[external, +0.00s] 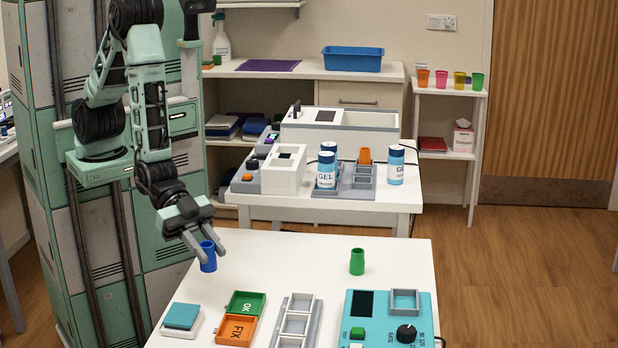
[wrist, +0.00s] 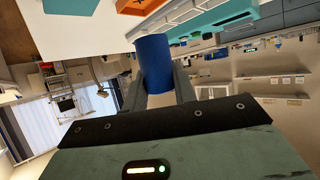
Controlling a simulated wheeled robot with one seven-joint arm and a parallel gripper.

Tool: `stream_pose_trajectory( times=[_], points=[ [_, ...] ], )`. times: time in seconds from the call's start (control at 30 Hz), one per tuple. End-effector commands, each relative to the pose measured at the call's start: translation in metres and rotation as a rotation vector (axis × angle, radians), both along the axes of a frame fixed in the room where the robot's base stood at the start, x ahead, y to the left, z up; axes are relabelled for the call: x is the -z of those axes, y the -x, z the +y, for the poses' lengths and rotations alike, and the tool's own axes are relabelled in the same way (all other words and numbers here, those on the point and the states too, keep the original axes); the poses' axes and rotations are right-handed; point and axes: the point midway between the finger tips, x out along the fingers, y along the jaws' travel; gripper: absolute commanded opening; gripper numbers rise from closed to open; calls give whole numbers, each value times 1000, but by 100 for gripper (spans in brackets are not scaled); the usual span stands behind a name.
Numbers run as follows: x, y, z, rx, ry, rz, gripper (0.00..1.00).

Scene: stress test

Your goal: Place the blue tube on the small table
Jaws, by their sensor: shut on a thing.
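The blue tube (external: 208,256) is between the fingers of my gripper (external: 206,246), at the far left part of the front white table (external: 300,248). In the wrist view the blue tube (wrist: 153,62) sits between both fingers of my gripper (wrist: 158,84), which are shut on it. I cannot tell whether its base touches the tabletop. A small white table (external: 458,183) with several coloured cups on its top stands at the back right by the wooden door.
A green tube (external: 357,262) stands on the front table. Green and orange trays (external: 240,318), a grey rack (external: 296,322) and a turquoise device (external: 388,322) lie nearer. A middle table (external: 400,195) holds GEL bottles (external: 327,170) and white machines. Wooden floor (external: 530,260) is open to the right.

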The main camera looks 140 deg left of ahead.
Motion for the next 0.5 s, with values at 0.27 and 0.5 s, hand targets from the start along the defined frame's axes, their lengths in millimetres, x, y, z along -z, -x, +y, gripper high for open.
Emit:
stream_pose_trajectory(
  times=[0.27, 0.5],
  points=[
    [2, -28, 94, -366, -13, 5, 6],
    [5, -34, 130, -521, 4, -11, 6]
  ],
)
